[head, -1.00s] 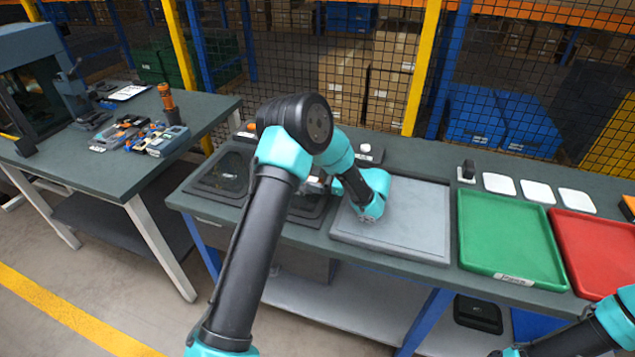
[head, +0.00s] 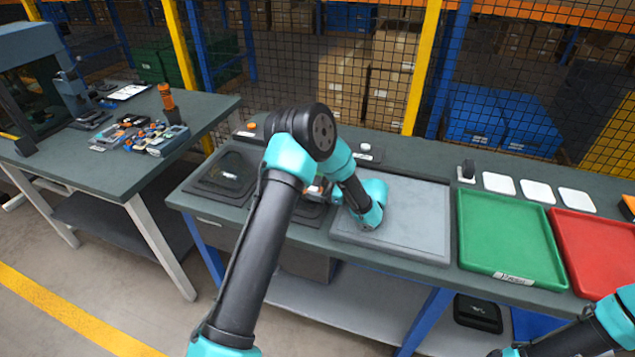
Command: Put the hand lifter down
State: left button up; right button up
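My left arm reaches over the bench, and its own links cover most of my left gripper (head: 318,191). Only small pale and orange-brown bits show there, above the second dark tray (head: 312,215). I cannot see the fingertips or whether they hold anything. I cannot make out the hand lifter for certain. A dark object with a raised shape (head: 232,176) lies in the left dark tray (head: 207,190); I cannot tell if it is the lifter. My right arm shows at the lower right, with its gripper out of view.
A grey mat (head: 415,225) lies bare right of my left gripper. Beyond it are an empty green tray (head: 510,235) and a red tray (head: 600,250). A small black item (head: 467,169) stands behind, beside white pads (head: 538,191). A mesh fence backs the bench.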

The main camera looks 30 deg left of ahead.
pick_arm(q)
jog(key=shift+f, duration=0.25)
jog(key=shift+s+f, duration=0.1)
jog(key=shift+f, duration=0.1)
jog(key=o, duration=0.9)
jog(key=shift+f, duration=0.1)
jog(key=shift+c, duration=0.2)
jog(key=shift+r, duration=0.35)
jog(key=shift+d+r, duration=0.15)
jog(key=shift+r, duration=0.05)
jog(key=d, duration=0.3)
jog(key=w+d, duration=0.1)
jog(key=d, duration=0.3)
jog(key=w+d, duration=0.1)
jog(key=d, duration=0.3)
jog(key=shift+w+d+r, duration=0.15)
jog(key=shift+w+r, duration=0.05)
jog(key=shift+w, duration=0.05)
jog(key=shift+d, duration=0.1)
